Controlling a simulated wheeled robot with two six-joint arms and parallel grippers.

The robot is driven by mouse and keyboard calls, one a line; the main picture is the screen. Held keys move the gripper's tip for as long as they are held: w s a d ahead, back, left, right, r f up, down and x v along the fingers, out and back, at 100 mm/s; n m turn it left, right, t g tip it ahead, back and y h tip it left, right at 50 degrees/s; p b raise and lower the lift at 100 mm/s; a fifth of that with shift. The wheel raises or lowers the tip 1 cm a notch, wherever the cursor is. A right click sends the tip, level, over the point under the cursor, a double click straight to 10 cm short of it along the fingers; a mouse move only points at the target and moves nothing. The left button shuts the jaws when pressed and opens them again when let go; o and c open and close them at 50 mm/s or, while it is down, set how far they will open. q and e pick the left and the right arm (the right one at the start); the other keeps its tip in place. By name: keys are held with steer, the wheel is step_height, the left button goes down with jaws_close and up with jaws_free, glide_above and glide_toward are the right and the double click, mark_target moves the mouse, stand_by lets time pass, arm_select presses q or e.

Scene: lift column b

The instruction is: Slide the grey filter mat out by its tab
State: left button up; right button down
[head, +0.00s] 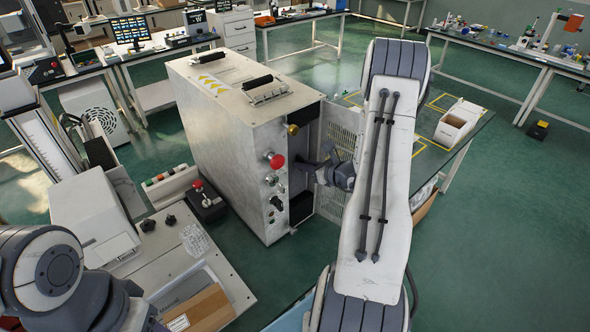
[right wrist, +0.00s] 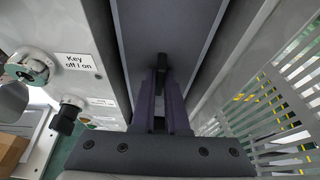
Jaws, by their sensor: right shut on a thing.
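The grey filter mat (right wrist: 138,40) shows in the right wrist view as a flat dark grey panel inside an upright recess of the cabinet (head: 215,125). A small dark tab (right wrist: 161,62) stands out from it. My right gripper (right wrist: 161,85) is shut on this tab, with a finger on each side. In the head view my right gripper (head: 308,164) reaches into the open recess from the right, and my forearm hides part of the area. My left arm shows at the lower left, but its gripper is not in view.
The perforated door (head: 345,128) stands open right of the recess, close to my right gripper. A red button (head: 274,160), a key switch (right wrist: 30,67) and a black knob (right wrist: 68,113) stick out on the front panel. A table with a white box (head: 457,122) stands behind my right arm.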

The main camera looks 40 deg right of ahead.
steer(key=s+b, duration=0.1)
steer(key=s, duration=1)
steer(key=shift+s+d, duration=0.4)
steer(key=shift+d, duration=0.05)
stand_by(0.5)
stand_by(0.5)
